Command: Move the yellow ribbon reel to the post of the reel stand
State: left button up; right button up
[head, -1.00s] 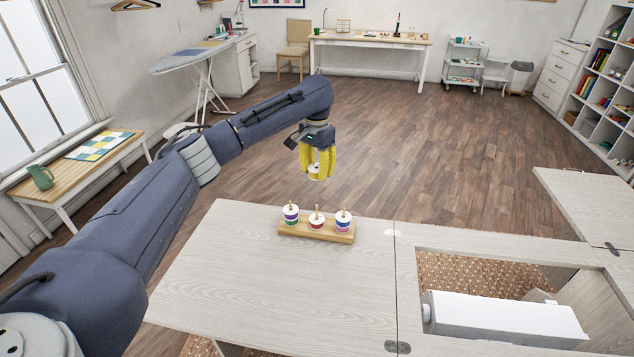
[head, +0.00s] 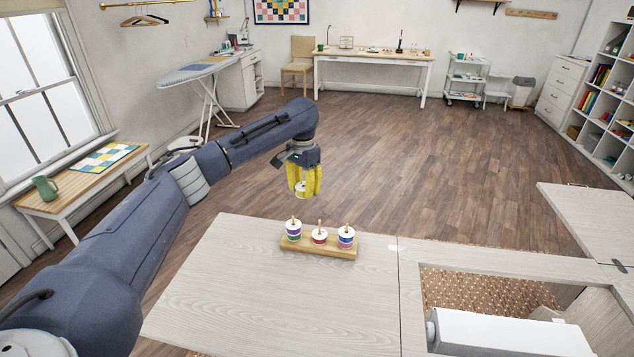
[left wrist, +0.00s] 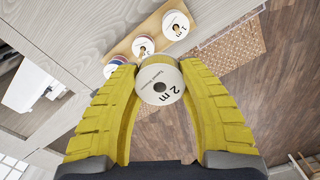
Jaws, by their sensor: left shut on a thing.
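My left gripper (head: 304,193) has yellow fingers and is shut on a reel (head: 301,187) with a white face. In the left wrist view the held reel (left wrist: 161,84) shows "2 m" on its face. Its ribbon colour is hard to tell against the fingers; I take it as the yellow ribbon reel. The gripper hangs beyond the far edge of the table, behind and a little left of the reel stand (head: 318,249). The wooden stand bears reels on three posts: purple and green at left (head: 294,231), red in the middle (head: 319,236), blue and pink at right (head: 346,238).
The pale cabinet top (head: 260,300) is bare around the stand. At right is an opening with a white machine (head: 500,335) in it. A side table with a green mug (head: 46,188) stands far left by the window. Floor beyond the cabinet is clear.

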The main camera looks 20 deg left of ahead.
pick_arm(q)
jog(key=a+f, duration=0.1)
jog(key=a, duration=0.1)
jog(key=s+a+f, duration=0.1)
jog(key=f, duration=0.1)
jog(key=shift+a, duration=0.35)
jog(key=shift+f, duration=2.3)
jog(key=shift+f, duration=2.25)
jog(key=o, duration=1.1)
jog(key=shift+c, duration=0.2)
notch_tip(320, 180, up, 12)
jog(key=shift+w, duration=0.1)
